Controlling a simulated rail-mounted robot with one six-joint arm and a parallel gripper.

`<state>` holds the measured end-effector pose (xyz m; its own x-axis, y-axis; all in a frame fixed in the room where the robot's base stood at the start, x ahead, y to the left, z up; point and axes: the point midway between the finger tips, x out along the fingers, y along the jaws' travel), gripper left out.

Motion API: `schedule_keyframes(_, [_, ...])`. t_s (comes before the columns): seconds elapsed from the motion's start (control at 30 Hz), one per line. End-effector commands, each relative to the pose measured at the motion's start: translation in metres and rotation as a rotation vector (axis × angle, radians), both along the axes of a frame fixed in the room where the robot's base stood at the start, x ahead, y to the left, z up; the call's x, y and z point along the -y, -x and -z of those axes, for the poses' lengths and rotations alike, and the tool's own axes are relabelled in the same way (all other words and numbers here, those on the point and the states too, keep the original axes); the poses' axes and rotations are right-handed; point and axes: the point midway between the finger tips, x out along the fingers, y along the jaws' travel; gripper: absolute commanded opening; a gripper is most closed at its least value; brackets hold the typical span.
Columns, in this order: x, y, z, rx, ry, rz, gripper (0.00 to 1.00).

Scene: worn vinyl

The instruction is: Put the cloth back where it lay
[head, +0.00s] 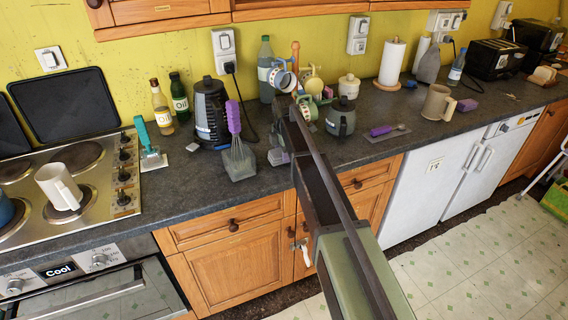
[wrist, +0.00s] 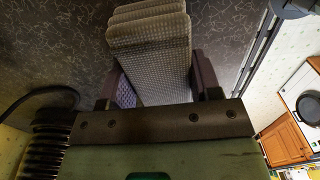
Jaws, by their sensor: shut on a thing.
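The cloth (wrist: 150,45) is a pale grey, folded, waffle-textured bundle in the wrist view. My gripper (wrist: 158,82) is shut on it, with one dark purplish finger on each side. The cloth's folded layers stick out beyond the fingers, over the dark speckled worktop. Whether the cloth touches the worktop I cannot tell. In the head view my arm reaches to the middle of the counter and hides most of the gripper and cloth.
A beige mug (head: 438,102) stands further right. The hob (head: 95,185) is at left. Bare worktop shows along the front edge.

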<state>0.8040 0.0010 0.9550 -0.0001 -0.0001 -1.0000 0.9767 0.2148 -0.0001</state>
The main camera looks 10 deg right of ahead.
Motion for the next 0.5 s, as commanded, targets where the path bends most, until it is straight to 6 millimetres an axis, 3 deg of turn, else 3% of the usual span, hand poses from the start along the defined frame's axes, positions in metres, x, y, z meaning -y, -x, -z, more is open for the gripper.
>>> schedule_keyframes(0.03, [0.0000,-0.0001,0.0148,0.000,0.000,0.000,0.39])
schedule_keyframes(0.37, [0.0000,0.0000,0.0131,0.000,0.000,0.000,0.39])
schedule_keyframes(0.4, [0.0000,0.0000,0.0132,0.000,0.000,0.000,0.59])
schedule_keyframes(0.5, [0.0000,0.0000,0.0119,0.000,0.000,0.000,0.75])
